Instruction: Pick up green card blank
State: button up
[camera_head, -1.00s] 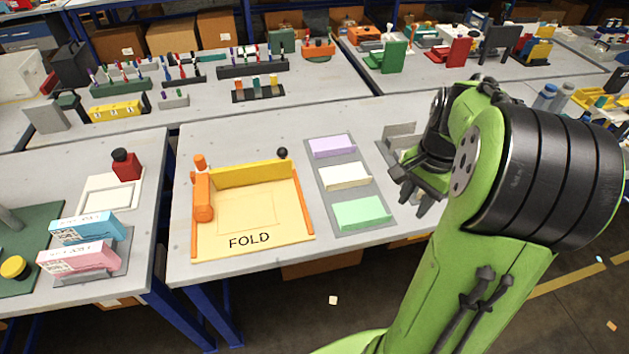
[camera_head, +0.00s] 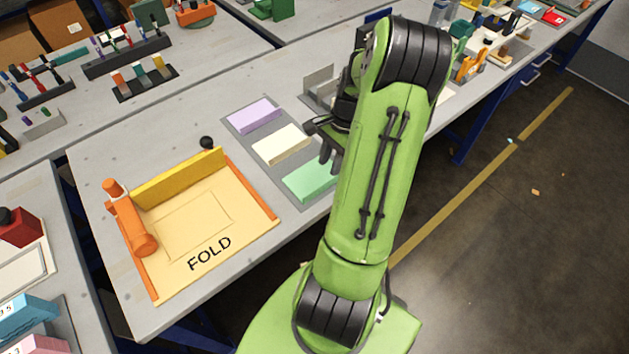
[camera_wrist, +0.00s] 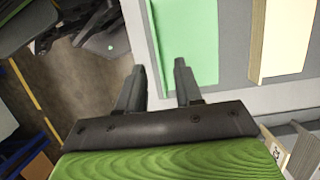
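The green card blank (camera_head: 308,181) lies at the near end of a grey mat (camera_head: 238,127), nearest the table's front edge. My gripper (camera_head: 331,152) is just right of the card in the head view, partly hidden by my arm. In the wrist view the green card (camera_wrist: 188,40) is ahead of the fingers. My gripper (camera_wrist: 160,75) is open there, with nothing between its two fingers. The right finger overlaps the card's lower edge in the picture; I cannot tell whether it touches.
A cream card blank (camera_head: 283,144) and a lilac one (camera_head: 254,116) share the mat. The yellow fold tray (camera_head: 192,227) stands to the left, with an orange lever (camera_head: 136,228). A grey holder (camera_head: 318,88) stands behind my gripper. Floor lies beyond the table's front edge.

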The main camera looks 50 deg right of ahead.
aim_at(326, 182)
jog(key=b+x, duration=0.2)
jog(key=x, duration=0.4)
jog(key=shift+s+d+f, duration=0.1)
jog(key=shift+s+f, duration=0.05)
grip_shut()
